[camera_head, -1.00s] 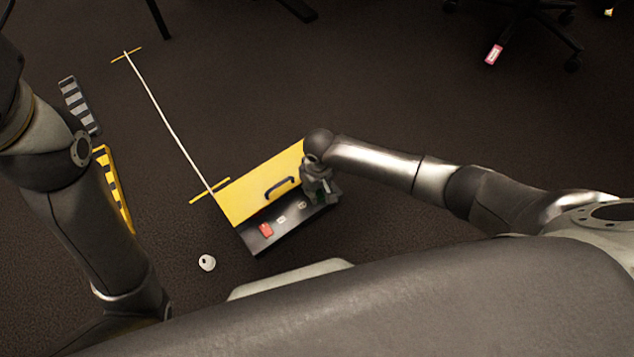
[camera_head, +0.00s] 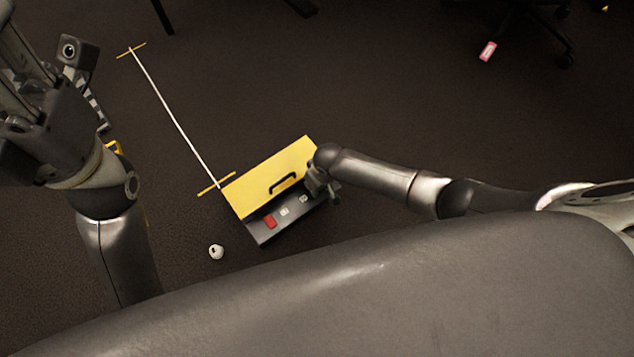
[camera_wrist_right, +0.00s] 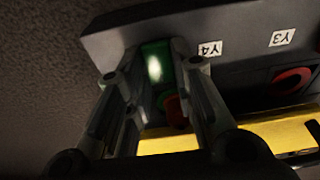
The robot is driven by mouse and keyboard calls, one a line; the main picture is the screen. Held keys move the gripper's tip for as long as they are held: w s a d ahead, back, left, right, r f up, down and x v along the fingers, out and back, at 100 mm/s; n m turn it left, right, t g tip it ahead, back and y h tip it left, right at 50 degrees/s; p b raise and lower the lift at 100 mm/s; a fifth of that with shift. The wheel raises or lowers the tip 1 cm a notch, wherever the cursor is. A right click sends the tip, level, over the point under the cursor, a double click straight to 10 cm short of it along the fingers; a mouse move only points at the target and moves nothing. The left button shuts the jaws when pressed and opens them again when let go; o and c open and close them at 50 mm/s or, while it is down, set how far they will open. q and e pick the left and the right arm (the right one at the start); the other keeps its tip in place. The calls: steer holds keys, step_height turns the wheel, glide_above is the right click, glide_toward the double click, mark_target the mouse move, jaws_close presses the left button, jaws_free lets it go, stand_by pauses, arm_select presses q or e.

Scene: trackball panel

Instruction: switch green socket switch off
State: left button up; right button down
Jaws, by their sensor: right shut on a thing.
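The green socket switch (camera_wrist_right: 156,58) shows a bright spot and sits on the dark front of the panel (camera_wrist_right: 125,30), beside a label reading Y4. My right gripper (camera_wrist_right: 152,68) has one finger on each side of the switch and is shut on it. In the head view, my right gripper (camera_head: 322,188) is at the right end of the yellow-topped panel box (camera_head: 245,190) and hides the switch. My left gripper (camera_head: 25,75) is raised at the upper left, away from the panel. Its fingertips are cut off by the picture edge.
A red part (camera_head: 270,222) and pale labels lie along the panel front. A black handle (camera_head: 284,182) stands on the yellow top. A small white round object (camera_head: 216,252) lies on the floor to the left. A white line (camera_head: 170,115) runs away from the box. Dark floor around is mostly clear.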

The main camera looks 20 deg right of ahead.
steer(key=c, duration=1.2)
jaws_free()
steer(key=shift+s+d, duration=0.1)
steer(key=shift+s, duration=0.15)
steer(key=shift+c, duration=0.2)
step_height(320, 180, up, 12)
steer(key=s, duration=0.2)
steer(key=shift+d+f, duration=0.15)
steer(key=shift+d, duration=0.25)
